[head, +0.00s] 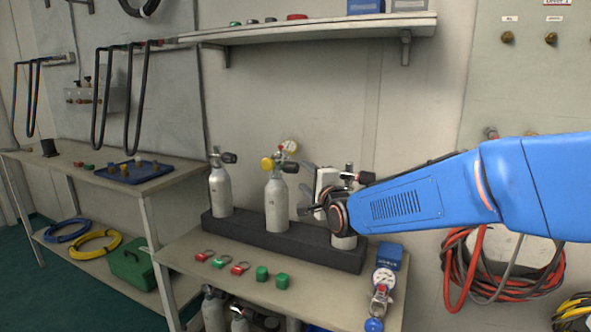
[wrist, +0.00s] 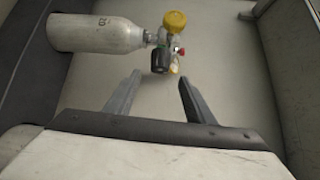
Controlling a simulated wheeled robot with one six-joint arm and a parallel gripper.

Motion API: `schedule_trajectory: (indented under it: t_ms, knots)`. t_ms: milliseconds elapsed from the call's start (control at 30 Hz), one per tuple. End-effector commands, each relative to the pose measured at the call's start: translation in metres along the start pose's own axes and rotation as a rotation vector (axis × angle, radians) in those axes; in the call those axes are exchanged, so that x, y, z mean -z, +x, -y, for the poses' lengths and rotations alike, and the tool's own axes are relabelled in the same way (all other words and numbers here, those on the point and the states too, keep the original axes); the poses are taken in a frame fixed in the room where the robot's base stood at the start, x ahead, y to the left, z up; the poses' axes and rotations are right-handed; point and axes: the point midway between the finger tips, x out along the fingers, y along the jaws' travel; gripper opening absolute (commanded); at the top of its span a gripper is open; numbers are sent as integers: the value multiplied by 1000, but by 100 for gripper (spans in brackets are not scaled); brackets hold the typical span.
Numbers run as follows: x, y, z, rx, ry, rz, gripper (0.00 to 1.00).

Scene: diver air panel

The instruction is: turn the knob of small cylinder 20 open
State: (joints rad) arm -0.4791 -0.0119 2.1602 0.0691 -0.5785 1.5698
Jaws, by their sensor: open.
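Three small grey cylinders stand upright in a dark rack: a left one (head: 221,192), a middle one (head: 277,205) with a yellow cap, gauge and black knob (head: 290,167), and a right one (head: 343,242) mostly hidden behind my arm. Their numbers are too small to read surely. My gripper (head: 306,200) is open and empty, right of the middle cylinder. In the wrist view a cylinder (wrist: 95,33) lies sideways in the picture, its mark blurred. Its yellow cap (wrist: 174,21) and black knob (wrist: 159,61) show ahead of my open fingers (wrist: 159,78), the knob between them in the picture, apart from both.
The dark rack (head: 245,233) stands at the back of the bench (head: 215,287). Shackles and green blocks lie in front, with a gauge (head: 384,278) and blue box (head: 390,256) at right. A shelf (head: 310,29) hangs above. Hoses (head: 465,270) hang at right.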

Motion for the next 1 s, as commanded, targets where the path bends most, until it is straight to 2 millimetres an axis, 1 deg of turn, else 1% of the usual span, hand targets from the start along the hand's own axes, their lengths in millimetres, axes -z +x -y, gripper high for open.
schedule_trajectory:
  t_ms: [33,300,500,700,1000]
  knots:
    - [0,9,-1,-2,0,0,49]
    - [0,52,-1,-1,0,0,49]
    - [0,77,0,-1,0,0,49]
    - [0,90,0,-1,0,0,49]
    - [0,91,0,0,0,0,49]
